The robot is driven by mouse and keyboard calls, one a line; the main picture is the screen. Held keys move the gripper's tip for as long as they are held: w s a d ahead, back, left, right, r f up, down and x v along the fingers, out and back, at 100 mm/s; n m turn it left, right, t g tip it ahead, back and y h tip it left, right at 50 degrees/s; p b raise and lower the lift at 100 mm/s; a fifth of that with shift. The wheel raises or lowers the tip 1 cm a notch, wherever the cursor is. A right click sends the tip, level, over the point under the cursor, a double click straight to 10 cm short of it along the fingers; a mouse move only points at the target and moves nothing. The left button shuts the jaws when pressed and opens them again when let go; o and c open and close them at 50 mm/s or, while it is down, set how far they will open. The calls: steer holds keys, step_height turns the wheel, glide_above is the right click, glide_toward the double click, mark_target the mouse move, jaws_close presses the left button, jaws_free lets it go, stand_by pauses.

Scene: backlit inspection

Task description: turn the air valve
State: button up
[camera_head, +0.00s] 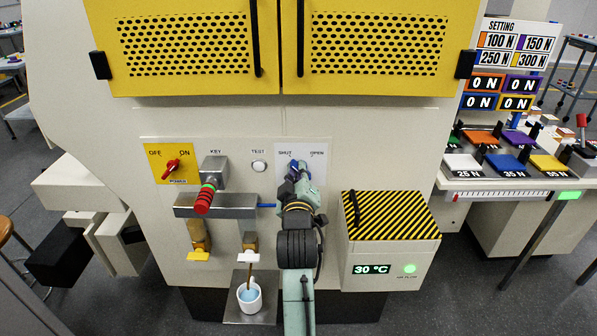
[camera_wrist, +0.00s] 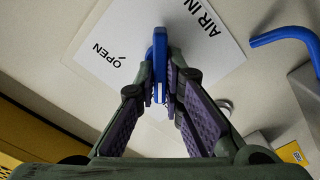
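The air valve has a blue handle (camera_head: 293,167) on a white label plate (camera_head: 318,151) marked SHUT and OPEN, on the machine's front panel. In the wrist view the blue handle (camera_wrist: 160,62) stands between my fingertips, with the OPEN and AIR IN lettering beside it. My gripper (camera_head: 297,183) reaches up to the valve from below and hides part of it. In the wrist view my gripper (camera_wrist: 162,72) has its fingertips close against both sides of the handle, and they appear shut on it. The valve's pivot is hard to see.
A striped-lid box (camera_head: 391,215) stands close on the right. A white cup (camera_head: 249,296) sits below. A blue bent pipe (camera_wrist: 285,36) is near my wrist.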

jaws_close()
steer(key=shift+d+m+p, duration=0.2)
steer(key=shift+m+p, duration=0.05)
steer(key=shift+m, duration=2.75)
steer(key=shift+d+m+p, duration=0.15)
steer(key=shift+m+p, duration=0.15)
steer(key=shift+m, duration=2.7)
steer(key=shift+d+m+p, duration=0.2)
steer(key=shift+m+p, duration=0.05)
steer(key=shift+m, duration=2.75)
steer(key=o, duration=0.6)
jaws_free()
